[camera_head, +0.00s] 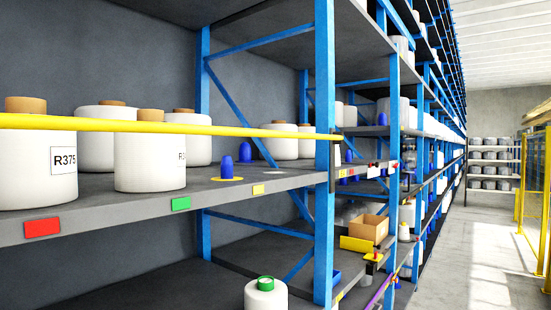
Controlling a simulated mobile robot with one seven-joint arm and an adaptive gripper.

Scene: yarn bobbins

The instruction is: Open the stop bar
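The yellow stop bar (225,129) runs level across the front of the shelf, from the left edge of the view to the blue upright at the middle. Its right end meets a dark bracket (336,150) on that upright. The bar passes in front of the white yarn bobbins, including one labelled R375 (38,175) and another (140,172) beside it. The bar's left end is outside the view. My gripper is not in view.
The grey shelf (225,190) carries several bobbins and a blue peg (245,152). A blue upright (324,220) stands at the bar's right end. A green-topped bobbin (266,294) sits lower down. The aisle floor (480,265) on the right is clear, with yellow fencing (535,185) beyond.

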